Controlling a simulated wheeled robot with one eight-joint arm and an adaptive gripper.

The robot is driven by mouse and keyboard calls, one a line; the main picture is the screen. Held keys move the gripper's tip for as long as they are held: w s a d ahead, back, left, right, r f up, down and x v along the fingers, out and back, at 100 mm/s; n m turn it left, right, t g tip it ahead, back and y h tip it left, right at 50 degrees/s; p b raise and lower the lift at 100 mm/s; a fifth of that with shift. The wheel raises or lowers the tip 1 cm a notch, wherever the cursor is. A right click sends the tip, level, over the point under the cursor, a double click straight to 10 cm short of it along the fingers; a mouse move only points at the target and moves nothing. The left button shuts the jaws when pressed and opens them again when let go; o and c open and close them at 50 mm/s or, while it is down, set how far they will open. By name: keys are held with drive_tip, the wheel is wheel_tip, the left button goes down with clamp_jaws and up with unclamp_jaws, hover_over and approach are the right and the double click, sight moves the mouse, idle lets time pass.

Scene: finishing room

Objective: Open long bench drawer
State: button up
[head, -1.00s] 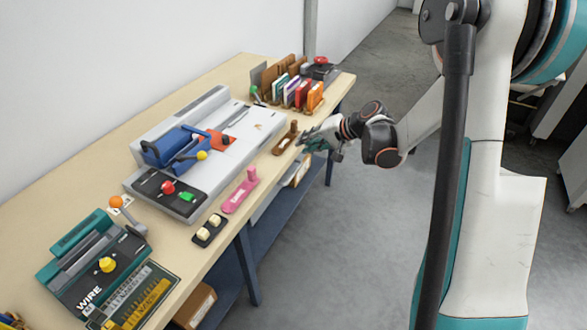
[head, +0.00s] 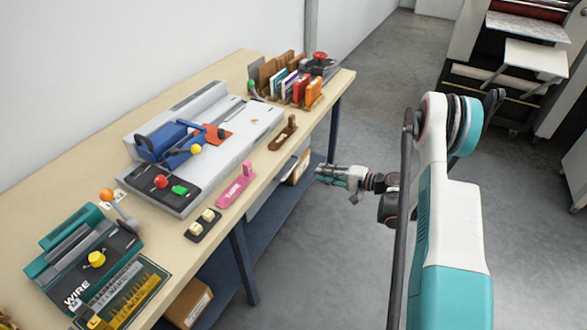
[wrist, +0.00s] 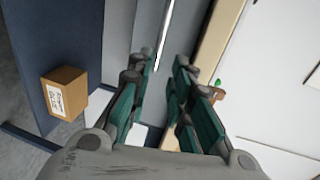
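A blue lower shelf (head: 262,232) holds cardboard boxes (head: 188,303). The bench top carries a white machine (head: 240,125), a pink-handled tool (head: 236,185) and a teal wire machine (head: 85,250). The grey floor in front of the bench is free.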

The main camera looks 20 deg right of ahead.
sight(293, 166)
drive_tip(key=b+x, duration=0.3)
drive_tip(key=x, duration=1)
drive_tip(key=shift+w+a+r+b, duration=0.1)
drive_tip(key=shift+b, duration=0.3)
clamp_jaws()
